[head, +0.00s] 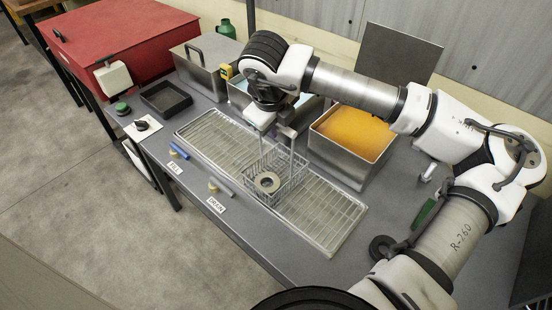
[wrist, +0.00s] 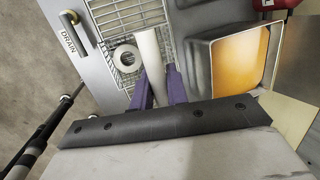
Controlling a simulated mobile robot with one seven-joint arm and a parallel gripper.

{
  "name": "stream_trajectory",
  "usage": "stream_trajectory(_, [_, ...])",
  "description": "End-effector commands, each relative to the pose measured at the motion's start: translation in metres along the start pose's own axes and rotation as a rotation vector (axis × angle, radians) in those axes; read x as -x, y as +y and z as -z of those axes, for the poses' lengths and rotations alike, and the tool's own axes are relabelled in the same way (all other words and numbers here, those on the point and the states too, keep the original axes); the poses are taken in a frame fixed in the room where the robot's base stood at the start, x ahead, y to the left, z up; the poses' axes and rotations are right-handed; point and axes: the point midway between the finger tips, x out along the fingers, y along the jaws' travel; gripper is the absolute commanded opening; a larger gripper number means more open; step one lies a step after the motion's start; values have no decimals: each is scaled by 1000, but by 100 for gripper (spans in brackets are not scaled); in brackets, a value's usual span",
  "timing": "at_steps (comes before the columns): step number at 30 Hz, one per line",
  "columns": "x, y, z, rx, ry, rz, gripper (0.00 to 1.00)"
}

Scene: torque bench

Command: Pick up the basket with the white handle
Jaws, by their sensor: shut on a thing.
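The wire basket (head: 290,187) is over the middle of the long wire drain rack; I cannot tell whether it touches the rack. A grey metal ring (head: 267,182) lies inside it. In the wrist view the ring (wrist: 127,58) shows beside the basket's white handle (wrist: 149,50). My gripper (wrist: 160,82) has its purple fingers at the handle and is shut on it. In the head view my gripper (head: 272,128) is above the basket, its fingers partly hidden by the wrist.
The drain rack (head: 325,212) runs along the bench. An open metal tank of orange liquid (head: 353,130) stands to the right, another tank behind my wrist. A lidded metal box (head: 207,62), black tray (head: 166,98) and red chest (head: 120,45) are left. "DRAIN" and "FILL" labels line the front edge.

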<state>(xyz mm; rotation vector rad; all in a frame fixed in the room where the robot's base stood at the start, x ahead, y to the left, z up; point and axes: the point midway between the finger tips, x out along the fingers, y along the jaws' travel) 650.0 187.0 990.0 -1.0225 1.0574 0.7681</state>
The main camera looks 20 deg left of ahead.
Motion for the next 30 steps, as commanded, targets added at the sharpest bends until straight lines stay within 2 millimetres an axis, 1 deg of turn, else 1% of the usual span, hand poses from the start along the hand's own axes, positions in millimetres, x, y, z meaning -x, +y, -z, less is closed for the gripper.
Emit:
stream_trajectory(8, [4,-1,-1,-1,-2,-1,0])
stream_trajectory(14, [10,-4,-2,-2,-3,3,0])
stream_trajectory(17, [28,-10,-5,-3,-5,7,0])
stream_trajectory(20, [52,-18,-9,-3,-4,8,0])
stream_trajectory(24, [92,-29,-15,-3,-5,7,0])
stream_trajectory(30, [143,-44,-23,-3,-4,5,0])
